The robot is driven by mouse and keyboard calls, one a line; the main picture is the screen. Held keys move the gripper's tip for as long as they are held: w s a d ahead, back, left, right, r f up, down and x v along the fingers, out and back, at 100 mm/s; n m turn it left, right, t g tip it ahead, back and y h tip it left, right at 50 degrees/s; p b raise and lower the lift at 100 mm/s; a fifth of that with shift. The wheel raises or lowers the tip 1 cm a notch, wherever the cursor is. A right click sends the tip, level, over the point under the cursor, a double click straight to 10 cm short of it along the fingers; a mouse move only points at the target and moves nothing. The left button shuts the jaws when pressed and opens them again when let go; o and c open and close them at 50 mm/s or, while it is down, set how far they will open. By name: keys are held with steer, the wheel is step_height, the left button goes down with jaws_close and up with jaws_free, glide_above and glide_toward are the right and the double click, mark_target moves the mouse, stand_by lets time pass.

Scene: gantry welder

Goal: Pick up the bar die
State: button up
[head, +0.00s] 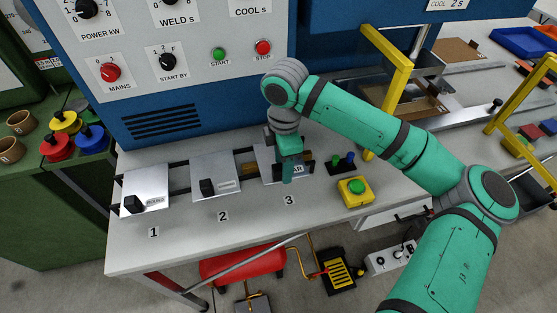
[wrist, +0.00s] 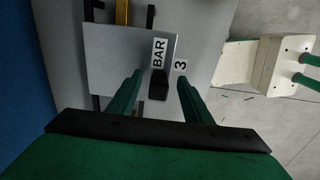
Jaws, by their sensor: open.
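The bar die is a grey metal plate (head: 268,168) marked BAR, lying at position 3 on the bench. In the wrist view its plate (wrist: 115,55) is clear, with a black knob (wrist: 158,88) at its edge beside the BAR label. My gripper (head: 287,175) is over this die and partly hides it in the head view. In the wrist view my gripper (wrist: 160,80) is open, with one green finger on each side of the knob. I cannot tell whether the fingers touch the knob.
Two similar plates with black knobs lie to the left, at position 1 (head: 146,185) and position 2 (head: 214,172). A yellow box with a green button (head: 356,190) stands to the right. The blue-and-grey control cabinet (head: 180,115) rises behind.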

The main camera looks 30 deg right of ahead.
steer(key=shift+f, duration=0.6)
jaws_close()
stand_by(1.0)
